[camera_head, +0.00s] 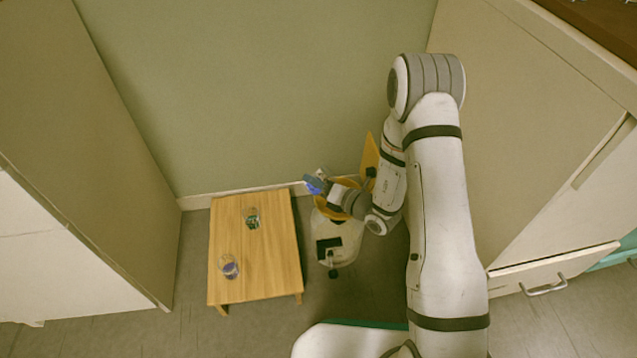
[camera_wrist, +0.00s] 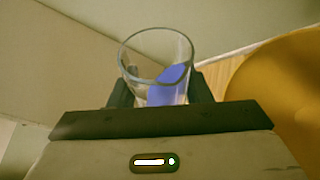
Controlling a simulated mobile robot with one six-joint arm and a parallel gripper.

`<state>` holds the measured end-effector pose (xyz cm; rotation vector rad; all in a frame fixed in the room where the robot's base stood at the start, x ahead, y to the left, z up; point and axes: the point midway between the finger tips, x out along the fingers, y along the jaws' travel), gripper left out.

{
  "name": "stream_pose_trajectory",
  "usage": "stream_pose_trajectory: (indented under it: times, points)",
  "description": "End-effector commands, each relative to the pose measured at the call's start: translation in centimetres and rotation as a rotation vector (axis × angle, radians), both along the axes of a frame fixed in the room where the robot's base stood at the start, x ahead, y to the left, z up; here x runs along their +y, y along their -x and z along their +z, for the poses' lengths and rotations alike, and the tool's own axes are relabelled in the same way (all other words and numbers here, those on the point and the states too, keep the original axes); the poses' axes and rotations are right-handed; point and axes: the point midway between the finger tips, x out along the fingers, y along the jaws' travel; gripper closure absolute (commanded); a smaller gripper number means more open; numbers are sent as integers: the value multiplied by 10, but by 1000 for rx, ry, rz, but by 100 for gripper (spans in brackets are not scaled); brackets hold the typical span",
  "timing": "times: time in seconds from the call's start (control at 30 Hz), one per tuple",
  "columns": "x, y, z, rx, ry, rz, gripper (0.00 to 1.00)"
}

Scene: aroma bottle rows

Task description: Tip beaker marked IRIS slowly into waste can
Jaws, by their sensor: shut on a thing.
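My gripper (camera_head: 325,188) is shut on a clear glass beaker (camera_head: 314,184) with blue showing in or on it. In the wrist view the beaker (camera_wrist: 157,52) stands between the two dark fingers of my gripper (camera_wrist: 160,92), its round rim open and a blue patch on its right side. I cannot read any marking, so I cannot tell if it says IRIS. The waste can (camera_head: 343,236) has a pale body, an orange opening and a raised orange lid. The beaker is near the can's upper left edge. My wrist partly hides the opening.
A low wooden table (camera_head: 268,264) left of the can bears a glass with green (camera_head: 251,218) and a glass with blue (camera_head: 230,266). The wall is close behind. Cabinets stand at left and right; a drawer (camera_head: 553,276) sticks out at right.

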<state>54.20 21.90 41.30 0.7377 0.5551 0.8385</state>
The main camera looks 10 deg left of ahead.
Motion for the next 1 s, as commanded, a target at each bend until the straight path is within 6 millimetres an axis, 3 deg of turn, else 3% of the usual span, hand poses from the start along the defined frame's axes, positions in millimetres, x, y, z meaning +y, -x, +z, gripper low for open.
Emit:
stream_pose_trajectory:
  times: [1.0]
  points:
    - [0,0,32,36,-57,-1,80]
